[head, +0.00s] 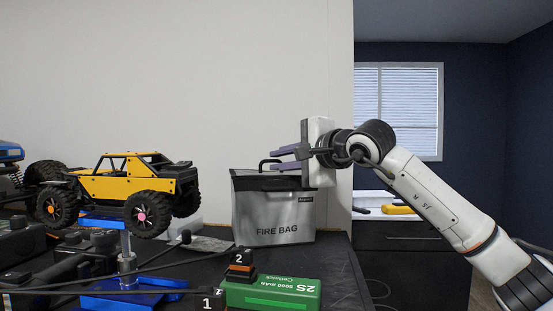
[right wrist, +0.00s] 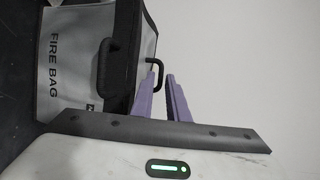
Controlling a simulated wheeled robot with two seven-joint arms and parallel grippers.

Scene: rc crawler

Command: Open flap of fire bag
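The silver-grey fire bag (head: 273,213) with a black top edge stands upright at the back right of the dark table. Its top flap (head: 268,179) looks closed, with a black handle loop (head: 263,163) standing up from it. My right gripper (head: 278,160) is just above the bag's top, reaching in from the right, its purple fingers apart. In the right wrist view, the fingertips (right wrist: 162,74) are at the black handle loop (right wrist: 154,62), one side of which shows between them. I cannot tell whether they touch it. My left gripper is not in view.
A yellow crawler car (head: 135,182) sits on a blue stand (head: 128,286) to the left of the bag. A green battery (head: 270,292) and small black numbered blocks (head: 240,262) lie in front of the bag.

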